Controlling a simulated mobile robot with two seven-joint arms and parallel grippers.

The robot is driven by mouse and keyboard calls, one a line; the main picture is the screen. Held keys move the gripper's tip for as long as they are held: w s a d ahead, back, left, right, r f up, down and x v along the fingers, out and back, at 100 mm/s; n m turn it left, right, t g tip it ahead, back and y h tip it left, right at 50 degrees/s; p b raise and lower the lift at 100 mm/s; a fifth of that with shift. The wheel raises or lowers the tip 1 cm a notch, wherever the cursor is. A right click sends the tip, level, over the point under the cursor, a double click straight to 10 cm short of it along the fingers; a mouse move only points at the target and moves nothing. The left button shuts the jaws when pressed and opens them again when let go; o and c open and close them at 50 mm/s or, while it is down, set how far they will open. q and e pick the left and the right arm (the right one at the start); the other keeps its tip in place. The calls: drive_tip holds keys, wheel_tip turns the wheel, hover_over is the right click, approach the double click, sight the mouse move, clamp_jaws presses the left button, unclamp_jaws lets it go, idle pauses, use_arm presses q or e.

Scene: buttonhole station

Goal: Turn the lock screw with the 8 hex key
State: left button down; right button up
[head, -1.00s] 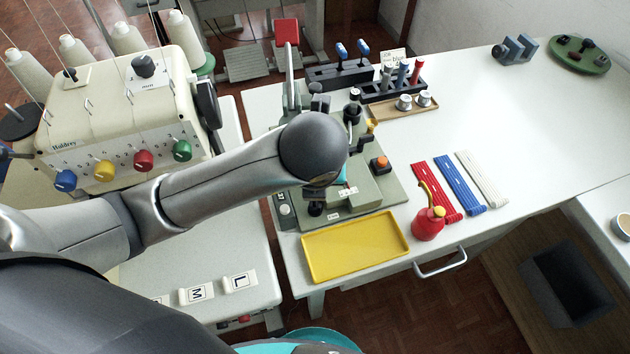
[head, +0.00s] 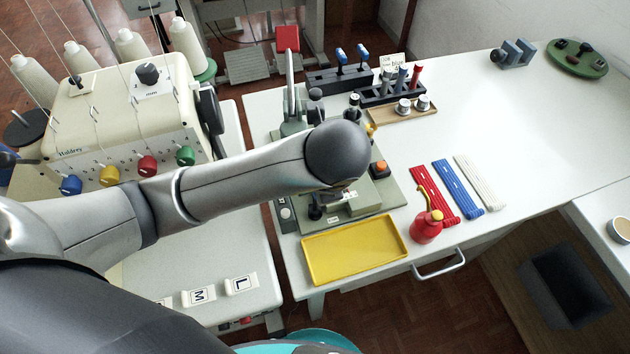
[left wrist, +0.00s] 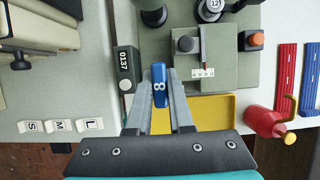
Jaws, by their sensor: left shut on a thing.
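In the left wrist view my left gripper (left wrist: 160,72) is shut on the blue handle of the 8 hex key (left wrist: 160,88), whose end shows a white 8. The key's shaft and tip are hidden below the handle. I cannot make out the lock screw. In the head view my left forearm hides the gripper, the key and part of the machine (head: 360,205). My right gripper is not in view.
A yellow tray (head: 355,250) lies in front of the machine, with a red oil can (head: 426,227) to its right. Tool racks (head: 390,92) stand behind. The sewing machine (head: 125,125) is at left.

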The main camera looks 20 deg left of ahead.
use_arm(q)
drive_tip(key=shift+r+n+p, duration=0.1)
drive_tip(key=shift+n+p, duration=0.4)
drive_tip(key=shift+p, duration=0.05)
drive_tip(key=c, duration=0.7)
unclamp_jaws()
drive_tip(key=shift+c, duration=0.2)
drive_tip(key=p+v, duration=1.4)
drive_tip(key=v, duration=0.1)
drive_tip(key=shift+w+d, duration=0.15)
drive_tip(key=shift+d, duration=0.05)
